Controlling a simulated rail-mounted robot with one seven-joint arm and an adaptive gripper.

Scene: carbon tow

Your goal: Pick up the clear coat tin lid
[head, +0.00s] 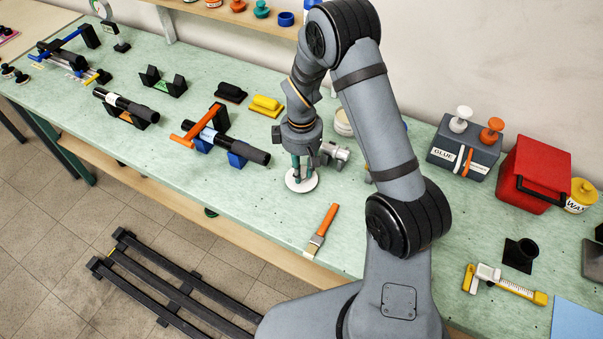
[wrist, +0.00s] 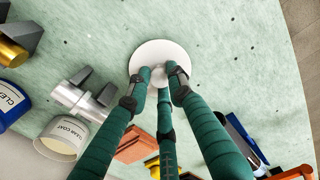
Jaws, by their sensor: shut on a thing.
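The clear coat tin lid (head: 299,187) is a flat white disc near the front of the green bench in the head view. It also shows in the wrist view (wrist: 157,47), at the top middle. My gripper (head: 302,177) points down over the lid, its green fingers closed around the small knob at its centre.
A silver fitting with grey wings (head: 336,152) lies close right of my gripper. An orange-handled brush (head: 322,232) lies to the front right. A holder with a black tube and orange handle (head: 205,135) stands left. Bare bench lies between lid and brush.

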